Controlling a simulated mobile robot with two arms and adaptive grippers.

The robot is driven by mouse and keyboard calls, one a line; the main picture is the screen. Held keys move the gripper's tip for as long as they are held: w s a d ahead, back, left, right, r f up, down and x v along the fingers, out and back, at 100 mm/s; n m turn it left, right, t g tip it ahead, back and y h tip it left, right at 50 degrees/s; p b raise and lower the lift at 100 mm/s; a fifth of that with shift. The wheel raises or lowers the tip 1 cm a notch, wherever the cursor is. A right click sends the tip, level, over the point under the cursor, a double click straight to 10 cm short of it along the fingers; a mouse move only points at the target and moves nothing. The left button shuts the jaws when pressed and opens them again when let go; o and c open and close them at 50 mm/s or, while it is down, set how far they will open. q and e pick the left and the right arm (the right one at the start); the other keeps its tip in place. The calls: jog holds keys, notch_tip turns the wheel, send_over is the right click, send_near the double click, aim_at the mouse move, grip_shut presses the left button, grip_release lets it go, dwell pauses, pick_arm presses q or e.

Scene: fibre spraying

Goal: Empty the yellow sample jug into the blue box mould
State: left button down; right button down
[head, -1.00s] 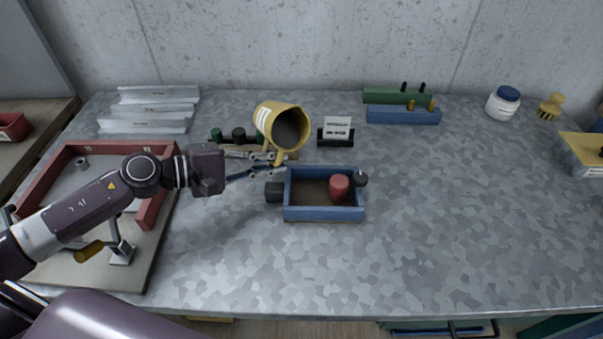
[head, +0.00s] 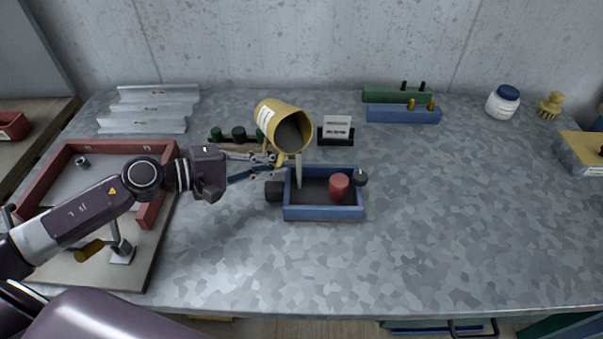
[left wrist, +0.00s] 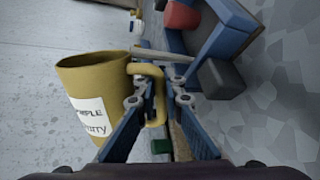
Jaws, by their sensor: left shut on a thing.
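The yellow sample jug (head: 279,118) is tilted to the right above the back left part of the blue box mould (head: 325,212). A thin grey-beige stream (head: 299,170) runs from its mouth down into the mould. My left gripper (head: 268,163) is shut on the jug's handle. In the left wrist view, the jug (left wrist: 85,85) shows its white label, and the handle lies between the fingers (left wrist: 158,100). The mould (left wrist: 228,30) is at the upper right there. A red cylinder (head: 339,187) stands inside the mould. My right gripper is not seen.
Black knobs (head: 274,191) sit at the mould's left and right ends. A small card stand (head: 336,131) is behind it. A red-framed tray (head: 150,215) lies under my left arm. Blue and green blocks (head: 402,115) stand at the back. The table's right front is clear.

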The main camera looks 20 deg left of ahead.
pick_arm(q)
jog(key=shift+s+d+r+m, duration=0.2)
jog(key=shift+d+m, duration=0.05)
jog(key=shift+m, duration=0.15)
dwell(0.3)
jog(key=shift+w+a+r+m+t+y+b, duration=0.2)
jog(key=shift+m+t+y+b, duration=0.1)
jog(key=shift+m+t, duration=0.25)
dwell(0.7)
jog(key=shift+f+m, duration=0.2)
jog(key=shift+m, duration=0.05)
jog(key=shift+f, duration=0.2)
